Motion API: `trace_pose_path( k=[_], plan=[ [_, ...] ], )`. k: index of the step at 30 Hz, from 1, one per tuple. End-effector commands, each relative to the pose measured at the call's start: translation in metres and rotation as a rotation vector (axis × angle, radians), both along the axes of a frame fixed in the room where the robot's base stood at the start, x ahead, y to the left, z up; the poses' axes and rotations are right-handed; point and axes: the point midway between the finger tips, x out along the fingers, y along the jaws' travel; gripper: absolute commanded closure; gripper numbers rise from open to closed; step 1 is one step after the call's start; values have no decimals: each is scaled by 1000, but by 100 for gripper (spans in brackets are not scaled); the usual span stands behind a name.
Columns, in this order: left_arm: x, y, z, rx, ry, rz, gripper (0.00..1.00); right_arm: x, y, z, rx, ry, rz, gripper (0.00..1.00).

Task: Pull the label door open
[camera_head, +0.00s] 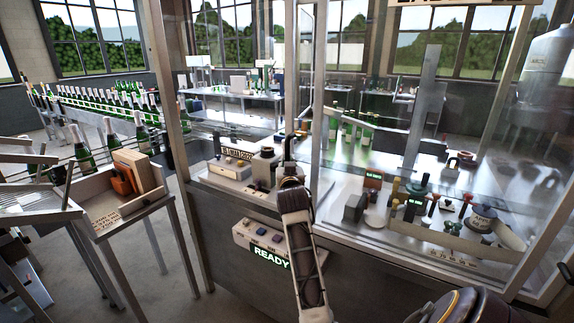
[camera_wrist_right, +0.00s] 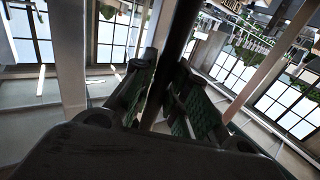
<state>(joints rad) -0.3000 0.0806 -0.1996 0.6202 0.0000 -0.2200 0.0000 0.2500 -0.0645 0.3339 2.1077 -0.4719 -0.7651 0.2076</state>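My right gripper (camera_head: 289,150) is raised in front of the glass cabinet, beside the upright between its left and right glass parts. In the right wrist view its two green-padded fingers (camera_wrist_right: 166,85) stand on either side of a dark upright bar (camera_wrist_right: 178,35), close to it. I cannot tell whether both pads press on it. The bar looks like a door handle; in the head view the gripper mostly hides it. The glass door frame (camera_head: 319,75) stands close by; how far the door is open is unclear. My left gripper is not in view.
A control box (camera_head: 262,247) with a green READY sign is on the cabinet front below. Inside are a label unit (camera_head: 237,154) and several coloured knobs and tools. A side table (camera_head: 133,207) with a wooden box and a row of bottles (camera_head: 110,130) stand at left.

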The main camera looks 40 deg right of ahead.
Motion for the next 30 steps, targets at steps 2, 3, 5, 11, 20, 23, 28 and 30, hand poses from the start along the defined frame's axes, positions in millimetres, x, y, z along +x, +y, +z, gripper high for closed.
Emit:
trace_pose_path(
  k=[2, 3, 5, 11, 20, 23, 28, 30],
  plan=[
    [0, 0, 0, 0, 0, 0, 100, 0, 0, 0, 0, 0, 0, 71],
    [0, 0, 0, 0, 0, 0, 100, 0, 0, 0, 0, 0, 0, 66],
    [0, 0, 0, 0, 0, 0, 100, 0, 0, 0, 0, 0, 0, 63],
    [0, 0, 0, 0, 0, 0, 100, 0, 0, 0, 0, 0, 0, 63],
    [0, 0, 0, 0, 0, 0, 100, -5, 4, 0, 1, -1, 1, 63],
    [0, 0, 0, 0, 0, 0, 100, -10, 8, 0, 1, -1, 2, 63],
    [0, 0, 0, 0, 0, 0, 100, -23, 18, -1, 2, -1, 1, 63],
    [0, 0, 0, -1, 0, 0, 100, -29, 22, -1, 1, 0, 1, 63]
  ],
)
